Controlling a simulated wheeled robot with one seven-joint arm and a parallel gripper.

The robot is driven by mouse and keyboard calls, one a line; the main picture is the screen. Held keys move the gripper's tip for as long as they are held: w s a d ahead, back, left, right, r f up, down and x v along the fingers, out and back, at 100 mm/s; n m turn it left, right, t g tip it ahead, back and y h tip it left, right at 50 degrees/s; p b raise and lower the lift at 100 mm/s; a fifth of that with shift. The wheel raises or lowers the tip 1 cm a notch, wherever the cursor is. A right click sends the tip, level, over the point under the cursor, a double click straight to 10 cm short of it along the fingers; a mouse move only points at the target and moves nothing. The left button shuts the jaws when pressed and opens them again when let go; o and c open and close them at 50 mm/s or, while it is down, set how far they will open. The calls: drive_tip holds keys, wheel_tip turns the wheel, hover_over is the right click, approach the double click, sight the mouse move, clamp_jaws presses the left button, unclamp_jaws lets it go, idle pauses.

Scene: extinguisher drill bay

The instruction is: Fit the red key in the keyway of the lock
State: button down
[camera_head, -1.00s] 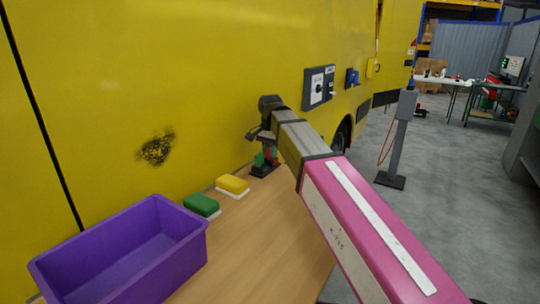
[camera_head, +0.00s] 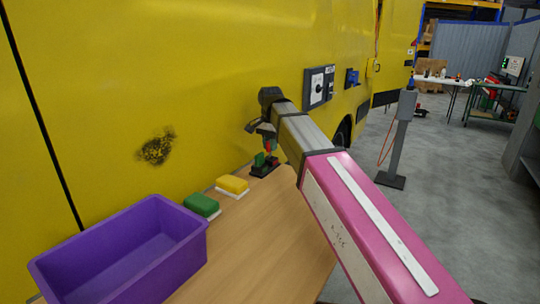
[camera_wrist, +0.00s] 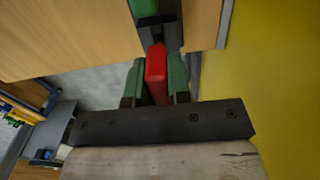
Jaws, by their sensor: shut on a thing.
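My gripper (camera_wrist: 156,85) is shut on the red key (camera_wrist: 156,66), which sits upright between the green finger pads in the wrist view. In the head view the red key (camera_head: 268,147) shows small below my gripper (camera_head: 267,141), above or at a dark base with a green piece (camera_head: 259,159) at the table's far end. In the wrist view the green piece (camera_wrist: 145,7) and the dark base lie just beyond the key. The lock and its keyway are not clearly made out, and I cannot tell whether the key touches the base.
A wooden table (camera_head: 255,235) holds a purple bin (camera_head: 190,255), a green sponge (camera_head: 202,205) and a yellow sponge (camera_head: 232,185). A yellow vehicle side (camera_head: 130,70) stands close behind it. A grey post (camera_head: 398,140) stands on the open floor at right.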

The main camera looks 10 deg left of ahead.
drive_tip(key=shift+r, duration=0.3)
drive_tip(key=shift+r, duration=1.8)
drive_tip(key=shift+d, duration=0.1)
